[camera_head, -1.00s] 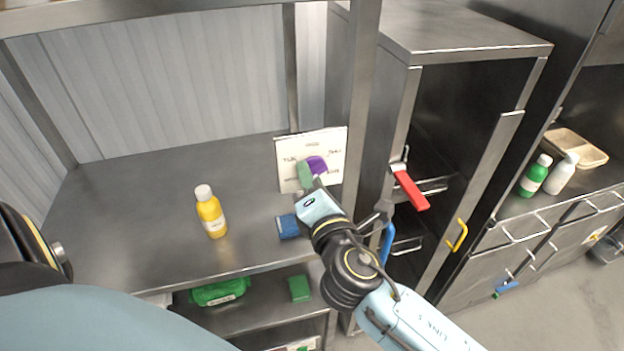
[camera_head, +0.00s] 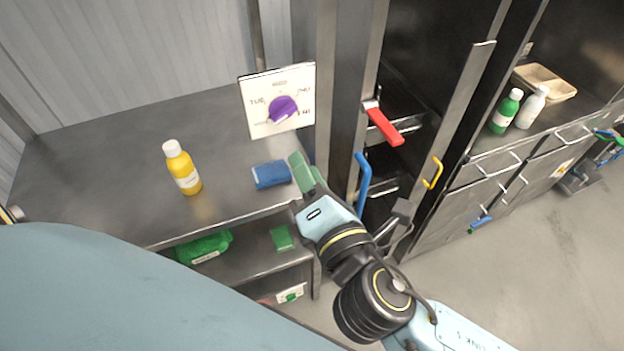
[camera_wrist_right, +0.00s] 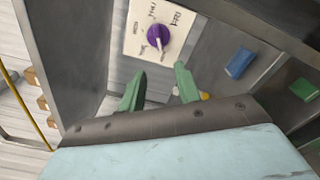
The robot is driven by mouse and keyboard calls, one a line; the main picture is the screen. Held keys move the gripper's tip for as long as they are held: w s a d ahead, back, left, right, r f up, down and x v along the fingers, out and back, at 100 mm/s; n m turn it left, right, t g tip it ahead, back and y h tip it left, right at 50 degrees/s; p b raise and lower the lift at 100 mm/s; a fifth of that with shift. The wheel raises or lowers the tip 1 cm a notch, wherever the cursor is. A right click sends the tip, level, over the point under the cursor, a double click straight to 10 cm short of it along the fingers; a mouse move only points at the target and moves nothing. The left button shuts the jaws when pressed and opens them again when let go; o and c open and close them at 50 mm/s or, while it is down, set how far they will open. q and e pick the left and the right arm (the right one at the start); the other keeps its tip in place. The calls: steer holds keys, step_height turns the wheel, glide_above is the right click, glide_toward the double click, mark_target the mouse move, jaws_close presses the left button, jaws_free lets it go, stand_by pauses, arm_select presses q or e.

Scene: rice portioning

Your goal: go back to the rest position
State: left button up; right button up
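My right gripper (camera_head: 305,172) is in front of the shelf unit, to the right of a blue sponge (camera_head: 271,174) in the head view. In the right wrist view its two green fingers (camera_wrist_right: 160,88) are apart with nothing between them. A white dial panel with a purple knob (camera_head: 283,109) stands at the back of the steel table, beyond the gripper; the knob (camera_wrist_right: 158,37) also shows in the right wrist view, clear of the fingers. Of my left arm only a small part shows at the left edge of the head view; its gripper is out of view.
A yellow bottle (camera_head: 182,168) stands on the table. A green bag (camera_head: 203,247) and green block (camera_head: 282,238) lie on the shelf below. To the right are cabinets with red (camera_head: 384,127), blue (camera_head: 363,184) and yellow (camera_head: 433,173) handles. Green and white bottles and a tray stand farther right.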

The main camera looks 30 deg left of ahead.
steer(key=shift+s+d, duration=0.4)
